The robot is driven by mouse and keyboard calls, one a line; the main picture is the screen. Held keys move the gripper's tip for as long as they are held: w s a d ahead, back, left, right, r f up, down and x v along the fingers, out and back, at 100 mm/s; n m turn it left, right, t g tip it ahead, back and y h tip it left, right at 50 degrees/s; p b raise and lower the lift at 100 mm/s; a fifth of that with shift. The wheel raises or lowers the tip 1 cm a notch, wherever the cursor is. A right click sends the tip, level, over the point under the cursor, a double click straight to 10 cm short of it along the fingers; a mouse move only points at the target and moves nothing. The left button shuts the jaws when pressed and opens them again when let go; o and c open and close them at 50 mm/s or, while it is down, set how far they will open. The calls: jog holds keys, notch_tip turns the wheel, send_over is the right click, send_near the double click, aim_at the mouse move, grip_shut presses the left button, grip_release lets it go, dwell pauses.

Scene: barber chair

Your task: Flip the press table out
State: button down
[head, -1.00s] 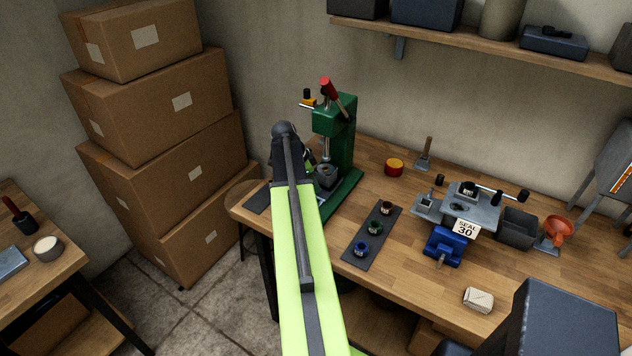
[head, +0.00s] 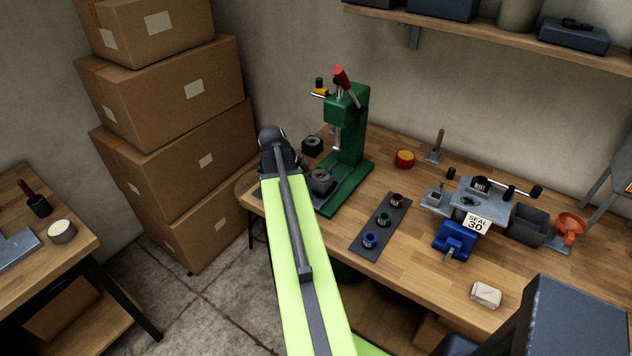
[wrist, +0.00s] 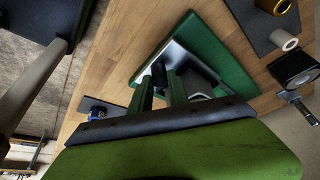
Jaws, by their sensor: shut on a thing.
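The green hand press (head: 350,140) with a red-knobbed lever stands at the left end of the workbench. A grey round die (head: 320,183) on the press table sits low, in front and to the left of the ram. A dark block (head: 313,145) shows left of the column. My gripper (wrist: 161,82) is at the press's left side; in the head view my arm hides its fingers. In the wrist view its fingers are close together around a dark part over the pale plate and green base (wrist: 232,55); the exact contact is hard to see.
A dark strip (head: 364,238) with several small coloured pieces lies right of the press. A blue-clamped fixture (head: 453,238) stands further right. Stacked cardboard boxes (head: 165,120) rise behind left. Open floor (head: 200,300) lies left of the bench.

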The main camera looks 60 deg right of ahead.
jog(key=shift+a+f, duration=0.1)
jog(key=shift+a, duration=0.15)
jog(key=c, duration=1.3)
grip_release()
jog(key=shift+a, duration=0.1)
jog(key=shift+o, duration=0.2)
jog(key=p+v, duration=1.6)
jog(key=v, duration=0.1)
jog(key=shift+r, duration=0.25)
jog(key=shift+w, duration=0.15)
